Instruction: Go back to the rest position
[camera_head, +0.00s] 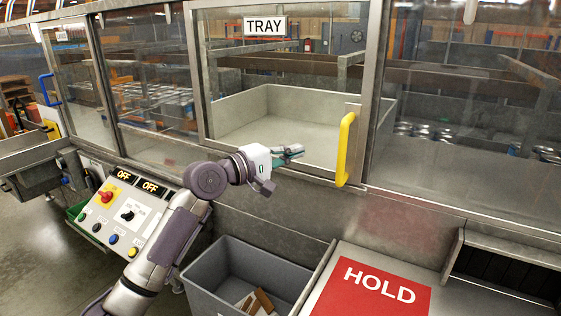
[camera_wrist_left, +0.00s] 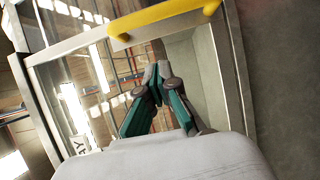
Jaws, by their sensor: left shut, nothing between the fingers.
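My left gripper (camera_head: 290,154) is shut and empty. In the head view it is in front of the glass door marked TRAY (camera_head: 264,27), a little left of the door's yellow handle (camera_head: 345,149). In the left wrist view the two fingertips of my left gripper (camera_wrist_left: 152,78) are together, and the yellow handle (camera_wrist_left: 165,15) runs across the top, apart from the fingers. My left arm (camera_head: 165,240) reaches up from the lower left. My right gripper does not show.
A control panel (camera_head: 118,215) with two OFF displays stands at the left, close to my arm. A grey bin (camera_head: 215,270) with some brown pieces is below the gripper. A red HOLD plate (camera_head: 372,292) lies on the ledge at the lower right. A metal tray (camera_head: 275,130) is behind the glass.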

